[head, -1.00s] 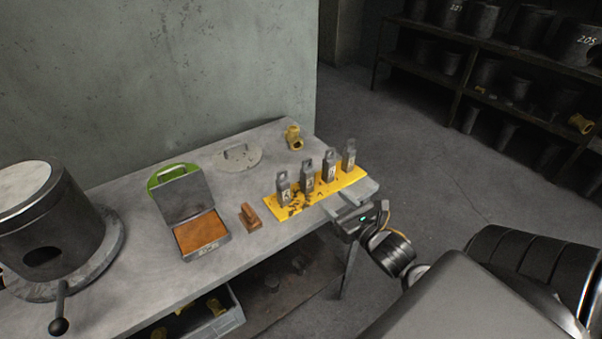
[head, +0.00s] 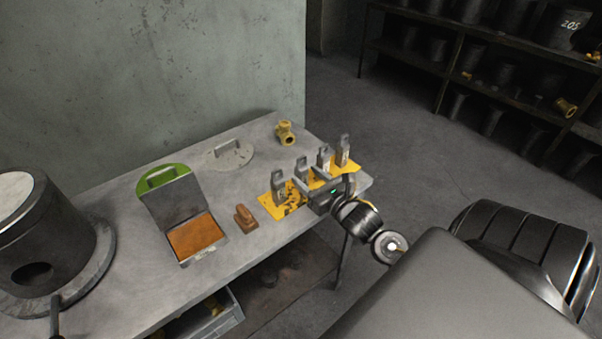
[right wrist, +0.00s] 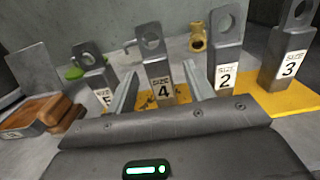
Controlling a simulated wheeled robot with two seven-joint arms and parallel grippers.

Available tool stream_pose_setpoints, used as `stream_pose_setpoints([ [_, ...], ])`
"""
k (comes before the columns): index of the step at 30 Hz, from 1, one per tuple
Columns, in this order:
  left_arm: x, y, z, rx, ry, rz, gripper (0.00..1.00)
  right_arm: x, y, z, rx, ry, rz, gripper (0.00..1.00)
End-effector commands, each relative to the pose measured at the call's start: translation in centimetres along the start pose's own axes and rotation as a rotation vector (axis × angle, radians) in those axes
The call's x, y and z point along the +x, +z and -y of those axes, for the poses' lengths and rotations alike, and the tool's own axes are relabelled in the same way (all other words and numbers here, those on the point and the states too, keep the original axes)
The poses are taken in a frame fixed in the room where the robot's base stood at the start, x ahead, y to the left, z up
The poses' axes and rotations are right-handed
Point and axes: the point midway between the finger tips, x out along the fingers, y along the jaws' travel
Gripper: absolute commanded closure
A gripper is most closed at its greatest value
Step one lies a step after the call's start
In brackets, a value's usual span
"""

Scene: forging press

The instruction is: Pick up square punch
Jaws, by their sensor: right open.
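Several grey punches with a holed tab on top stand upright in a row on a worn yellow plate (head: 268,208). In the right wrist view their labels read size 4 on one punch (right wrist: 154,62), size 2 (right wrist: 226,50), size 3 (right wrist: 288,45) and seemingly 5 on the leftmost (right wrist: 92,66). Their lower ends are hidden, so I cannot tell which is square. My right gripper (head: 306,178) is open in front of the row. In the right wrist view its two fingers (right wrist: 160,72) flank the size 4 punch without visibly touching it. My left gripper is out of view.
A small brown block (head: 245,219) and an open case with a brown filling (head: 196,238) lie left of the plate. A flat handled disc (head: 229,157) and a brass fitting (head: 285,134) lie behind. A large dark cylinder (head: 45,225) stands at the left.

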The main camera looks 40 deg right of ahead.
Motion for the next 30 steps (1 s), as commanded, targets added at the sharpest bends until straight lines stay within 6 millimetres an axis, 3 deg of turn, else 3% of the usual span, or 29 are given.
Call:
stream_pose_setpoints([
  [4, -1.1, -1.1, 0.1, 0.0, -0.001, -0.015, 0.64, 1.8, 0.4, -0.1, 0.001, -0.002, 0.002, 0.47],
  [10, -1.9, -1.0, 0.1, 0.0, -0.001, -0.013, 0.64, 4.5, 0.2, -0.1, 0.001, -0.001, 0.001, 0.47],
  [20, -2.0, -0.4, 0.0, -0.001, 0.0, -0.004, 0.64, 5.1, 0.0, -0.2, 0.001, 0.0, 0.0, 0.49],
  [30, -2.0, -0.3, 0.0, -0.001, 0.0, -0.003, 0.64, 5.1, 0.0, -0.2, 0.001, 0.0, 0.0, 0.93],
])
